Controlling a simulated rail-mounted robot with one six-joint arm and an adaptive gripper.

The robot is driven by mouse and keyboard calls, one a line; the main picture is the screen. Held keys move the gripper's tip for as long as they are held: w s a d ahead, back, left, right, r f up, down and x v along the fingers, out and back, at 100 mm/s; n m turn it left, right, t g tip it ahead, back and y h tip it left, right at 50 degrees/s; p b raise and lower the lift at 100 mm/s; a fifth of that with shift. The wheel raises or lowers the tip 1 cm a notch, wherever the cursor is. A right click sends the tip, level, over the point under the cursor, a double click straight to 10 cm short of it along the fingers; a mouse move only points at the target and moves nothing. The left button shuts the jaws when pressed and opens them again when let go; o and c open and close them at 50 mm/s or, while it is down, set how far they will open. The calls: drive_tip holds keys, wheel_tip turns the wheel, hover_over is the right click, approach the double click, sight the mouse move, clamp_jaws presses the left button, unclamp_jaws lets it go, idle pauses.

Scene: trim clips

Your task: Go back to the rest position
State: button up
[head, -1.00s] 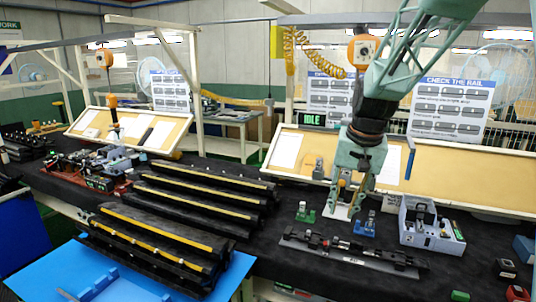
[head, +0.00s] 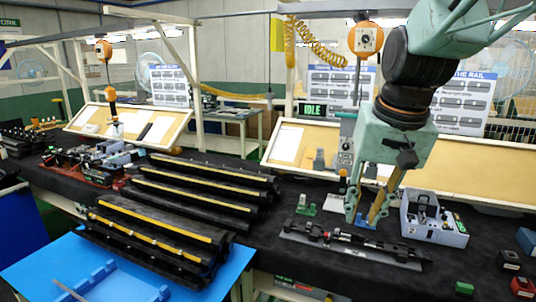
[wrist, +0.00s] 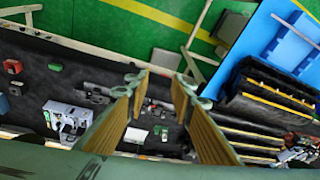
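My gripper (head: 362,216) is in front of the back boards on the right half of the head view, its fingers pointing down over the black bench. In the wrist view my gripper (wrist: 160,84) shows two tan-padded fingers apart with nothing held between them. In the head view a dark rail assembly (head: 350,248) lies on the bench just in front of the fingers. A blue fixture partly shows behind the fingertips. A green fixture (head: 306,205) stands left of them.
A grey box with parts (head: 433,222) stands right of my gripper. Black rails with yellow strips (head: 200,190) fill the middle of the bench. A blue tray (head: 110,280) is at the front left. Small green and red blocks (head: 521,288) lie at the right edge.

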drive_tip(key=s+f+n+b, duration=0.1)
drive_tip(key=s+f+b, duration=0.2)
drive_tip(key=s, duration=1)
drive_tip(key=s+f+n+t+b, duration=0.1)
drive_tip(key=s+f+b, duration=0.2)
drive_tip(key=s, duration=1.1)
drive_tip(key=shift+s+b, duration=0.2)
drive_tip(key=shift+b, duration=0.15)
drive_tip(key=shift+d+f, duration=0.1)
idle(0.3)
